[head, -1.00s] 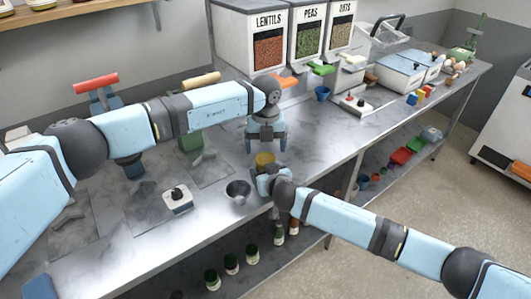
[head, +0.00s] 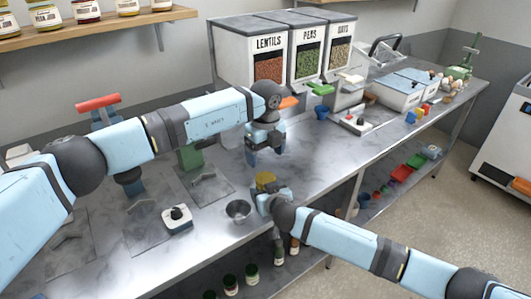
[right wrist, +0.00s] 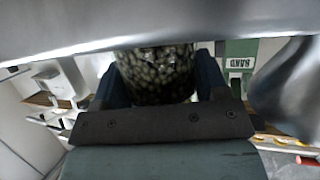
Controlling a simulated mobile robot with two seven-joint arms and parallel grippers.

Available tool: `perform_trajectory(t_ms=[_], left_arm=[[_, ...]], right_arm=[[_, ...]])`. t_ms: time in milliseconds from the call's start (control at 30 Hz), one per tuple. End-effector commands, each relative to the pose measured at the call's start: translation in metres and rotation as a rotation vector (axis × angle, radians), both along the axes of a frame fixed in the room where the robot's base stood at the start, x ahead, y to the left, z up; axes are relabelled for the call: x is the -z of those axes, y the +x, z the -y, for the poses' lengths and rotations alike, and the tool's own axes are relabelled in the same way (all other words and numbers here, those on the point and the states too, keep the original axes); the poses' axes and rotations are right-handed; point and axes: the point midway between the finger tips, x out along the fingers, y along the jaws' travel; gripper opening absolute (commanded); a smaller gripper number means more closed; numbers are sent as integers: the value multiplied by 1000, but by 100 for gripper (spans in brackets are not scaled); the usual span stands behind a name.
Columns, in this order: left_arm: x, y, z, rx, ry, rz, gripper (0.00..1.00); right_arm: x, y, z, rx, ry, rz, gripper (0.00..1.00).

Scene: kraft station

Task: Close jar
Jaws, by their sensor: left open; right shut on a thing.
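A clear jar (right wrist: 160,78) filled with small olive-coloured pieces stands between my right fingers in the right wrist view. My right gripper (right wrist: 158,90) is shut on its sides. In the head view my right gripper (head: 268,196) is at the counter's front edge, with a yellow part (head: 265,179) showing at it; I cannot tell whether this is a lid or the jar's contents. My left gripper (head: 266,155) is open and empty, fingers pointing down, above and slightly behind the yellow part. I cannot make out a separate lid.
A metal bowl (head: 238,211) stands just left of my right gripper. A small white device with a black knob (head: 177,217) is further left. Dispensers marked lentils (head: 267,43), peas and oats stand behind. Jars (head: 231,284) stand on the lower shelf.

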Motion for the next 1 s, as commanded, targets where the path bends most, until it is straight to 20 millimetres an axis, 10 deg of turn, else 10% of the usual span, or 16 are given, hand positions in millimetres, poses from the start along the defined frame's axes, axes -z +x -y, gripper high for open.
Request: perform_trajectory(t_ms=[367, 1000], left_arm=[[6, 0, 0, 3, 1, -1, 82], [80, -1, 0, 3, 1, -1, 82]], right_arm=[[1, 0, 0, 0, 0, -1, 1], [1, 0, 0, 1, -1, -1, 1]])
